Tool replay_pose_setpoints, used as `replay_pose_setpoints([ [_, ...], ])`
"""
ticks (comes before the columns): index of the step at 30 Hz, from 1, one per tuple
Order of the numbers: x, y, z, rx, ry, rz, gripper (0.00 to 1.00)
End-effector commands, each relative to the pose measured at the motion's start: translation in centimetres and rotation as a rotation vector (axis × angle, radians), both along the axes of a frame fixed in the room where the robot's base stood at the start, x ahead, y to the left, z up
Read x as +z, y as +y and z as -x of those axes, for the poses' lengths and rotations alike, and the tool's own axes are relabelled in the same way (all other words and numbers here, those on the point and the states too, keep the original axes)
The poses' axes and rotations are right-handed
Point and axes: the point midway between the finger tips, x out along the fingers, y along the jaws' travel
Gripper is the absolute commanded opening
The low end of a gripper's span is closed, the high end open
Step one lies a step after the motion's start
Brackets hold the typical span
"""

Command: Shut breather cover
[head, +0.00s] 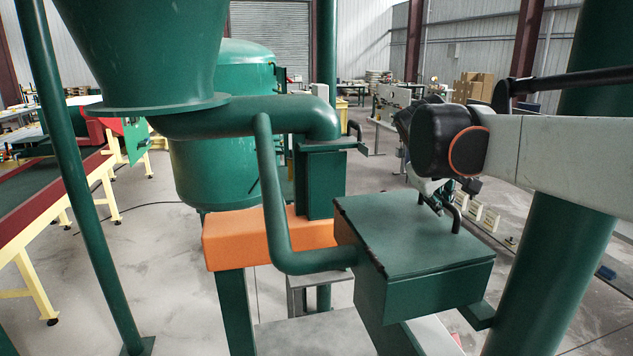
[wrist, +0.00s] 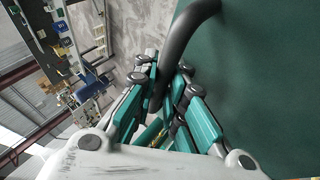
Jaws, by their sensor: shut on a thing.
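The breather cover (head: 395,225) is the flat green lid on a green box (head: 430,300) in the head view. It lies level or nearly level on the box, with a dark line along its left edge. I cannot tell whether it is fully seated. A black bar handle (head: 456,220) stands at its right side. My gripper (head: 438,200) is at the handle, partly hidden under my wrist. In the wrist view, my gripper (wrist: 160,108) has its fingers closed around the black handle (wrist: 183,45), with the green cover (wrist: 265,80) filling the right.
A green pipe (head: 275,200) runs into the box's left side. A green column (head: 555,240) stands close on the right. An orange beam (head: 240,238) and a smaller green box (head: 320,180) are behind. Open concrete floor (head: 120,245) shows at left.

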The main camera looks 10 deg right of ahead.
Motion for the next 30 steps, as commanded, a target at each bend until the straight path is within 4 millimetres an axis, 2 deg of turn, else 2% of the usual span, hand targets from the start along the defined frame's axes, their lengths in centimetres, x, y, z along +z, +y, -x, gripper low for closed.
replay_pose_setpoints([
  [3,0.1,0.0,0.0,-0.001,0.002,0.000,0.00],
  [4,0.1,0.0,0.0,-0.001,0.002,0.000,0.18],
  [17,0.5,0.3,0.2,0.001,0.000,0.000,0.19],
  [23,2.8,1.9,1.6,0.004,0.000,0.000,0.19],
  [30,6.6,4.4,3.5,0.006,0.000,0.000,0.19],
])
